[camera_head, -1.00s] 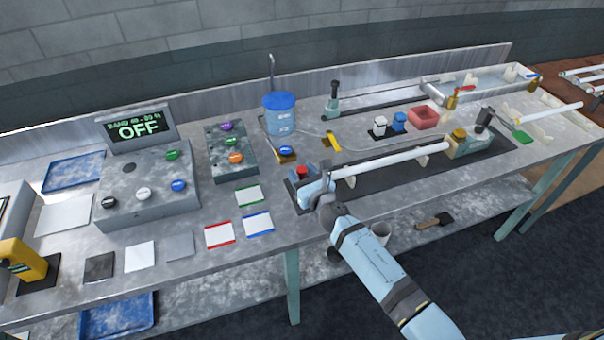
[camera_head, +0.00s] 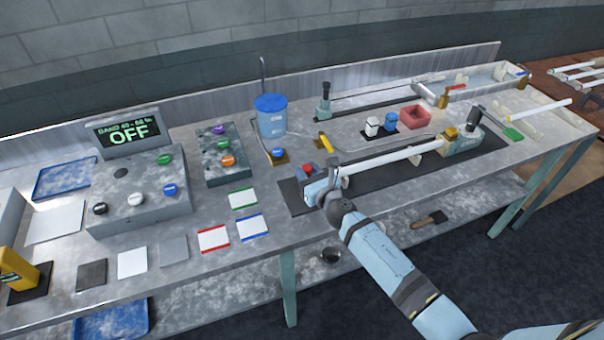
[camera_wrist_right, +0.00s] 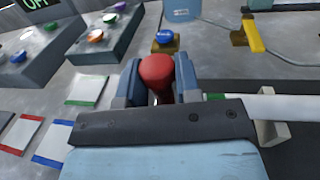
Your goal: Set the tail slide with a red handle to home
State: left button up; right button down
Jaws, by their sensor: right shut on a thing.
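The red handle (camera_wrist_right: 158,75) of the tail slide stands between the two blue fingers of my right gripper (camera_wrist_right: 159,85) in the right wrist view, and the gripper is shut on it. In the head view the red handle (camera_head: 308,169) shows just beyond my right gripper (camera_head: 314,178), at the left end of the dark rail (camera_head: 290,200). The slide's body is mostly hidden by the gripper and wrist. A white glass tube (camera_head: 385,159) runs from beside the gripper to a grey-green block (camera_head: 462,141) with a yellow top. My left gripper is not in view.
A control box (camera_head: 135,200) with its display reading OFF stands at the left. A blue bucket (camera_head: 271,118) and a yellow lever (camera_head: 325,142) stand behind the slide. Colour-edged cards (camera_head: 252,227) lie left of the rail.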

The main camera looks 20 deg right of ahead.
jog(key=c, duration=1)
grip_release()
jog(key=shift+s, duration=0.1)
jog(key=s+d, duration=0.1)
jog(key=s, duration=0.3)
jog(key=s+b, duration=0.1)
jog(key=s, duration=0.4)
jog(key=s+d, duration=0.1)
jog(key=s, duration=0.3)
jog(key=shift+s+d, duration=0.25)
jog(key=shift+d, duration=0.1)
